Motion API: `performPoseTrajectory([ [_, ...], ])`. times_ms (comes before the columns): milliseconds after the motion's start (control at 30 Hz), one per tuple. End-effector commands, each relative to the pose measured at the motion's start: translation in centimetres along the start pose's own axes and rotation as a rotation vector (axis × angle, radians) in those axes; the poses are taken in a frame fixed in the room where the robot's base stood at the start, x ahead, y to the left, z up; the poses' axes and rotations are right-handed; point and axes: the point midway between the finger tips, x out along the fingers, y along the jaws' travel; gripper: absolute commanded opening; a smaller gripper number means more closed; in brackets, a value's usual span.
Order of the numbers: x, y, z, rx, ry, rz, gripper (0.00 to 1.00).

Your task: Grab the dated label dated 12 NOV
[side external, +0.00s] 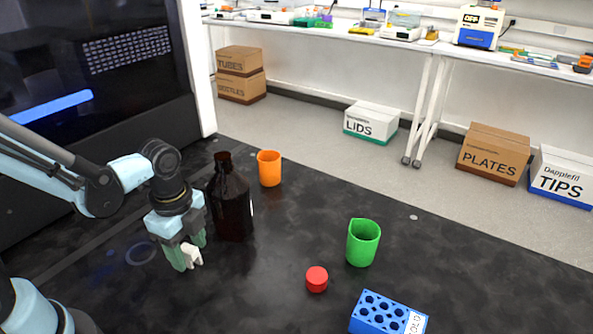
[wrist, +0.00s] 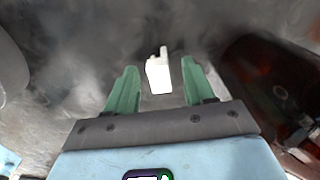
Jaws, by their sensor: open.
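A small white piece (side external: 193,254), perhaps the dated label, is at my gripper's fingertips in the side view; no date on it can be read. In the wrist view the white piece (wrist: 159,76) is between the two green fingers, with a gap on each side. It has a narrow raised tab at its upper right. My gripper (side external: 189,257) is open and points down, low over the black bench, left of the brown bottle (side external: 231,205). The open fingers also show in the wrist view (wrist: 159,66).
The bottle stands close to the right of my gripper, with a white label edge on its right side. An orange beaker (side external: 269,168), a green beaker (side external: 362,243), a red cap (side external: 316,279) and a blue rack (side external: 362,317) stand farther right. Bare bench lies between them.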

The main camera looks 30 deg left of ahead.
Motion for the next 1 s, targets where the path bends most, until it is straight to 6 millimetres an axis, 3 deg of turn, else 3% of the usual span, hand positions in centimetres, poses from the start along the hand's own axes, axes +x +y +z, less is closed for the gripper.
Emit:
performPoseTrajectory([
  [200,1.4,0.0,0.0,0.001,0.002,-0.001,0.53],
  [500,1.6,0.0,0.0,0.001,0.002,-0.001,0.53],
  [867,1.6,0.0,0.0,0.001,0.002,-0.001,0.0],
  [1000,1.6,0.0,0.0,0.001,0.002,-0.001,0.0],
])
